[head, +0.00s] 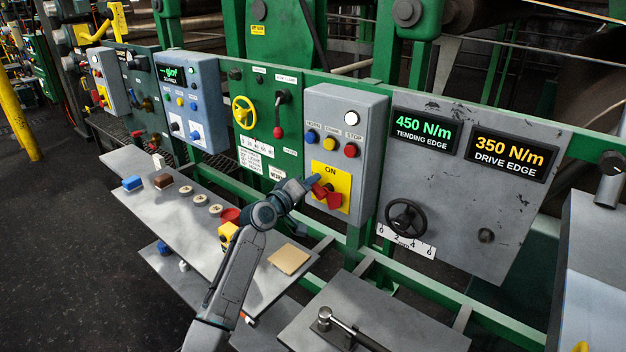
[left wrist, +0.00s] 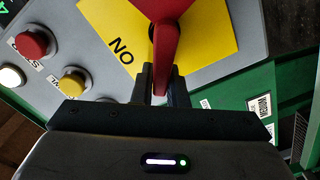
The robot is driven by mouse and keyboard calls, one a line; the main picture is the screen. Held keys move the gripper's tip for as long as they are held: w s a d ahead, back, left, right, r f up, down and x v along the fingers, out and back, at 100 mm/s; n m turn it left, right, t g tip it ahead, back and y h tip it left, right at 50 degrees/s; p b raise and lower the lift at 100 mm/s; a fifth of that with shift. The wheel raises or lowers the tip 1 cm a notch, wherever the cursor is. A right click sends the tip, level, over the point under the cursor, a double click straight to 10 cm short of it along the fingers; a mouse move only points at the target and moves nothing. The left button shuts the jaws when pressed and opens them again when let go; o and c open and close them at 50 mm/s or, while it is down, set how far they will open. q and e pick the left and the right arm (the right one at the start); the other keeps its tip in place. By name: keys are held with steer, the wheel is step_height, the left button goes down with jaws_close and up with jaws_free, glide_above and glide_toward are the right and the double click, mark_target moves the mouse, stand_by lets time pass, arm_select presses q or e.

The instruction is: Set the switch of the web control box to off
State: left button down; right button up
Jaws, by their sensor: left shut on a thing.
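The web control box (head: 334,108) is a grey box on the green frame, with a white lamp, blue, yellow and red buttons, and a yellow plate (head: 327,172) marked ON at its top. A red switch handle (head: 333,199) is mounted on that plate. My left gripper (head: 312,188) is at the handle from the left. In the left wrist view, the fingers (left wrist: 160,85) are closed on the red handle (left wrist: 168,45), with the yellow plate (left wrist: 215,40) behind it. The fingers partly hide the handle in the head view. My right gripper is not in view.
A grey panel (head: 470,195) with two tension displays and a black handwheel (head: 405,217) is right of the box. A green panel (head: 262,110) with a yellow handwheel is on its left. A metal shelf (head: 130,176) with small items lies below, left of my arm.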

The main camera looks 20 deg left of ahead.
arm_select(q)
steer(key=shift+w+a+f+n+p, duration=0.1)
steer(key=shift+f+n+p, duration=0.25)
steer(key=shift+n, duration=0.8)
steer(key=shift+s+a+f+n+p, duration=0.15)
steer(key=shift+f+n, duration=0.35)
steer(key=shift+n, duration=0.6)
steer(key=shift+w+a+f+n+p, duration=0.2)
steer(key=shift+f+n, duration=0.25)
steer(key=shift+n, duration=0.7)
steer(key=shift+d, duration=0.1)
steer(key=shift+f, duration=0.1)
steer(key=c, duration=1.5)
jaws_free()
steer(key=shift+o, duration=0.2)
steer(key=b+v, duration=0.1)
steer(key=v, duration=1)
steer(key=shift+b, duration=0.3)
